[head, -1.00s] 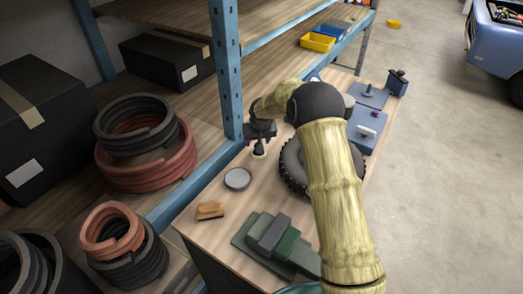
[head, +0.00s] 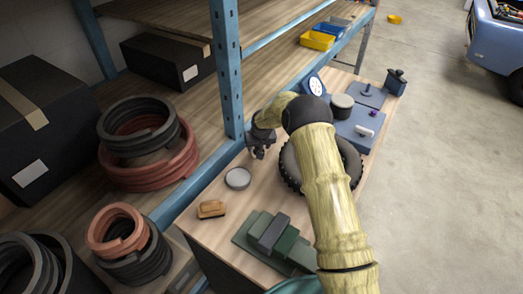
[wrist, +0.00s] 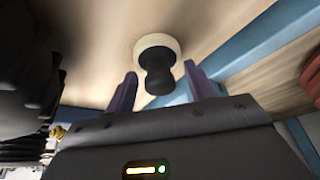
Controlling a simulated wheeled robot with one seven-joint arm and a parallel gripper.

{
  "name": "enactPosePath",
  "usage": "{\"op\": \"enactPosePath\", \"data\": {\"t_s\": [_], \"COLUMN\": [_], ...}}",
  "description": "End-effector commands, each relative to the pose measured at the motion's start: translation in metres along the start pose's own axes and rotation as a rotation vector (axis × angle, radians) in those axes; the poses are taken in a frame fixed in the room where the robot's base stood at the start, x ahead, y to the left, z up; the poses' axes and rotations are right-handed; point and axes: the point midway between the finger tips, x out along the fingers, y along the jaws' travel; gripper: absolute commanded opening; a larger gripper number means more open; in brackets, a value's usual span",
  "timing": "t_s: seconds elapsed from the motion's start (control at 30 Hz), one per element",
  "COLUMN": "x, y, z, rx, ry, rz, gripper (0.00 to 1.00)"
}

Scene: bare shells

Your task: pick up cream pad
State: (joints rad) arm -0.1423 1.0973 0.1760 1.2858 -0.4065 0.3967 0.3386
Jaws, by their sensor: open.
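The cream pad (wrist: 170,41) is a pale round disc with a dark knob, seen in the wrist view against the wooden bench top. My gripper (wrist: 159,70) is open, with its two purple fingers on either side of the knob. I cannot tell whether the fingers touch it. In the head view my gripper (head: 260,152) is low over the bench near the blue shelf post, and I cannot make out the pad there behind it.
The blue post (head: 228,75) stands close behind my gripper.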

Motion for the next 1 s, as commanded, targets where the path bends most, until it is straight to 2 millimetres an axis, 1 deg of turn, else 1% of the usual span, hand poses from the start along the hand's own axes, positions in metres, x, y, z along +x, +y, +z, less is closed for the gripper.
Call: {"op": "enactPosePath", "data": {"t_s": [0.37,0.4,0.47,0.5,0.63,1.0], "x": [-0.0003,-0.0004,-0.0004,-0.0004,-0.0003,-0.0016], "y": [0.0,0.0,0.0001,0.0001,0.0,-0.0001], "z": [0.0,0.0,0.0,-0.0001,0.0002,-0.0002], "rx": [0.0,0.0,0.0,0.0,0.0,0.001], "ry": [0.0,0.0,0.0,0.0,0.0,-0.001], "rz": [0.0,0.0,0.0,0.0,0.0,0.0], "gripper": [0.54,0.5,0.39,0.31,0.06,0.06]}}
